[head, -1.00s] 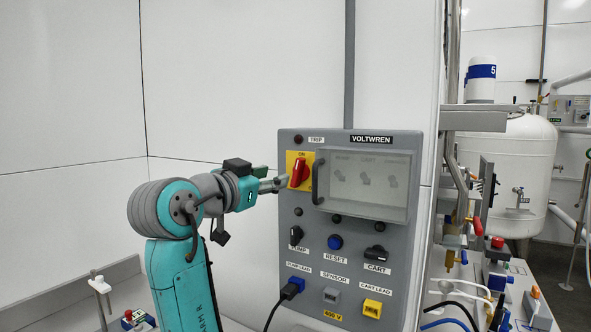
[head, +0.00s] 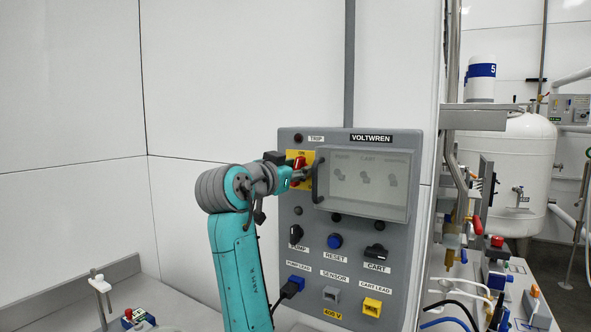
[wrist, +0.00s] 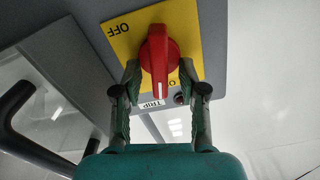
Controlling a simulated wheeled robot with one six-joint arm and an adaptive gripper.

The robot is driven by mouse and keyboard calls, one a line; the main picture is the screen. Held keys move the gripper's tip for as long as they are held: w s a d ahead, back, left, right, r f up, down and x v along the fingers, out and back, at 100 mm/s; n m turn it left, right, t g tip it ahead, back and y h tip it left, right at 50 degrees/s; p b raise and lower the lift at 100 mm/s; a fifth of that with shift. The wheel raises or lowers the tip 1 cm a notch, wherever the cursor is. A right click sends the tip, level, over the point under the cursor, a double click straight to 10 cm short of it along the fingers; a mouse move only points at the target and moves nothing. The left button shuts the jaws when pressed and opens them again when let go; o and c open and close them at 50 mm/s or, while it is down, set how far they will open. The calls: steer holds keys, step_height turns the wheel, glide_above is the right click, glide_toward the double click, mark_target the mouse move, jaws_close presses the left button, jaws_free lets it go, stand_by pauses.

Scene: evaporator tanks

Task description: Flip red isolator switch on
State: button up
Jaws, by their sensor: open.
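The red isolator switch (wrist: 158,55) is a rotary knob on a yellow plate (wrist: 112,33) marked OFF and ON. In the wrist view the ON label is partly covered. In the head view the red knob (head: 299,162) shows at the panel's upper left, partly hidden behind my gripper (head: 300,176). In the wrist view my gripper (wrist: 160,75) is open, with one finger on each side of the knob. A gap seems to remain beside the knob; I cannot tell whether either finger touches it.
A blue RESET button (head: 335,242), black PUMP knob (head: 295,235) and black CART knob (head: 375,252) lie below. White wall is clear to the left.

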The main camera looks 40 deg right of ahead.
jaws_close()
steer(key=shift+w+n, duration=0.15)
steer(key=shift+n, duration=1.35)
jaws_free()
